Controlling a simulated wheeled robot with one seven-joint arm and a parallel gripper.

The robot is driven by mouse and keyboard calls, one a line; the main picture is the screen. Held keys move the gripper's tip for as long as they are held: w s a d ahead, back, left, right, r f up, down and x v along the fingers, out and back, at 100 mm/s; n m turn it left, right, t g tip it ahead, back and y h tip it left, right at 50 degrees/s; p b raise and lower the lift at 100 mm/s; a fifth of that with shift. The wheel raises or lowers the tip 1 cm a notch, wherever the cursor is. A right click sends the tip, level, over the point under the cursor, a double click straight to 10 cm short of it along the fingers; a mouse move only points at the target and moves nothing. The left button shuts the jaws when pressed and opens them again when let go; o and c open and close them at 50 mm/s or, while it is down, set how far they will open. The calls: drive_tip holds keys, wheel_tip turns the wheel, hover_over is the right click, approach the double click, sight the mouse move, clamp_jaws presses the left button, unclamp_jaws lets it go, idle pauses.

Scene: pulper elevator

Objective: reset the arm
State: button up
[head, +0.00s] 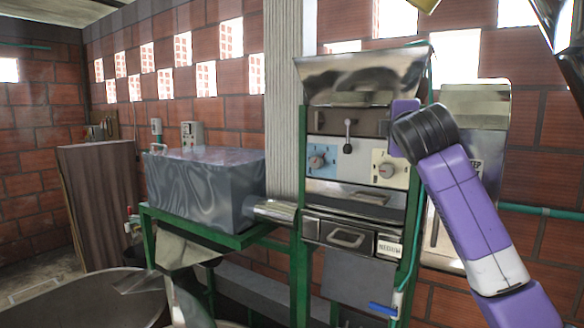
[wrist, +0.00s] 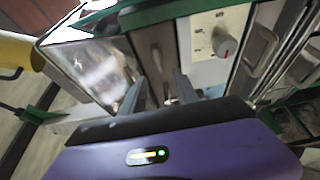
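My purple arm (head: 467,200) reaches up from the lower right in the head view, and its black wrist joint (head: 425,130) is in front of the right side of the machine's control panel. My gripper's fingers are hidden in the head view. In the wrist view my gripper (wrist: 159,88) has two grey fingers standing apart, pointing at the panel. I see no object held between them. I cannot tell whether the fingers touch the panel.
The machine (head: 362,75) has a small lever (head: 348,137), a blue dial (head: 320,160) and a cream dial plate (head: 387,170), also in the wrist view (wrist: 212,45). A drawer (head: 346,238) is below. A grey metal box (head: 205,185) stands left on a green frame (head: 235,240).

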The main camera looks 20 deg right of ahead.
drive_tip(key=s+a+r+m+t+y, duration=0.1)
drive_tip(key=a+r+m+t+y, duration=0.15)
drive_tip(key=a+t, duration=0.3)
drive_tip(key=s+a+f+m+y+b, duration=0.1)
drive_tip(key=s+a+f+m, duration=0.3)
drive_tip(key=f, duration=0.6)
drive_tip(key=s+a+f+m+t+y, duration=0.15)
drive_tip(key=s+a+f, duration=0.35)
drive_tip(key=f, duration=0.5)
drive_tip(key=s+a+f+m+b, duration=0.1)
drive_tip(key=s+a+f+m, duration=0.2)
drive_tip(key=s+f, duration=0.5)
drive_tip(key=s+a+f+g+y, duration=0.1)
drive_tip(key=s+a+f+g, duration=0.1)
drive_tip(key=s+f, duration=0.7)
drive_tip(key=s+a+f+g+y+b, duration=0.1)
drive_tip(key=s+a+f+g, duration=0.2)
drive_tip(key=s+f, duration=0.6)
drive_tip(key=s+a+f+m+g+y+b, duration=0.1)
drive_tip(key=s+a+f, duration=0.3)
drive_tip(key=s+f, duration=0.5)
drive_tip(key=s+g+y, duration=0.1)
drive_tip(key=s, duration=0.9)
drive_tip(key=shift+s+a+g, duration=0.15)
drive_tip(key=shift+g, duration=0.25)
drive_tip(key=shift+o, duration=0.2)
